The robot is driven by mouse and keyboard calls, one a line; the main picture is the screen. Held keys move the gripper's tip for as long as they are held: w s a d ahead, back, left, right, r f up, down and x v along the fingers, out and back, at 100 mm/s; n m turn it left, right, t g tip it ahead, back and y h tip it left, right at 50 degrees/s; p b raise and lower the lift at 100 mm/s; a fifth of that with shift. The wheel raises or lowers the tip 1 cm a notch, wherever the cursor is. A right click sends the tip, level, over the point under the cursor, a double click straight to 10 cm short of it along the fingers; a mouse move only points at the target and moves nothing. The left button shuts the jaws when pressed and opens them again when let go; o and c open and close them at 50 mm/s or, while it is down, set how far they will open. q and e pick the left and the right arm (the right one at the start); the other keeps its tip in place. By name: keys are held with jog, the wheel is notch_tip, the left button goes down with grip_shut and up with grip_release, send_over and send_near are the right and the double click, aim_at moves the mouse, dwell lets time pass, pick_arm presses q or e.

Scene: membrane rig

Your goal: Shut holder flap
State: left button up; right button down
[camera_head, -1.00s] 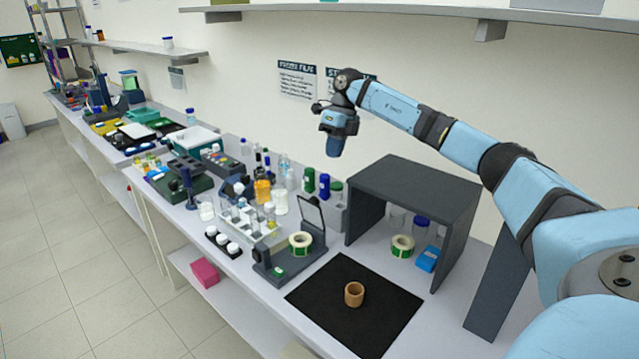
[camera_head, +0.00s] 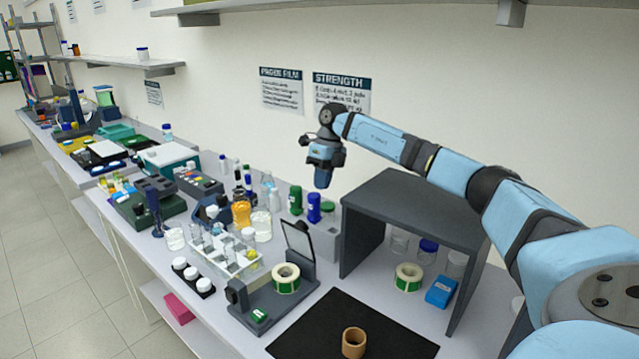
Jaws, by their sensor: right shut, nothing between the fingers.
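The holder (camera_head: 262,312) is a dark grey device on the bench, left of the black mat. Its flap (camera_head: 299,240), a framed panel, stands upright and open at the back. A white and green tape roll (camera_head: 286,278) sits on the holder in front of the flap. My right gripper (camera_head: 321,184) hangs in the air above and behind the holder, pointing down, with its fingers shut and empty. It is apart from the flap. My left gripper is not in view.
A dark grey open-fronted shelter (camera_head: 415,205) stands right of the holder, with a second tape roll (camera_head: 408,277) and a blue box (camera_head: 441,292) inside. A brown ring (camera_head: 353,343) sits on the black mat (camera_head: 310,335). A tube rack (camera_head: 225,255) and bottles crowd the left.

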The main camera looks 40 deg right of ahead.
aim_at(302, 238)
jog(key=a+f+p, duration=0.1)
jog(key=a+f, duration=0.4)
jog(key=f, duration=0.2)
jog(key=shift+s+a+f+p, duration=0.15)
jog(key=shift+a+f+p, duration=0.15)
jog(key=shift+f+p, duration=0.1)
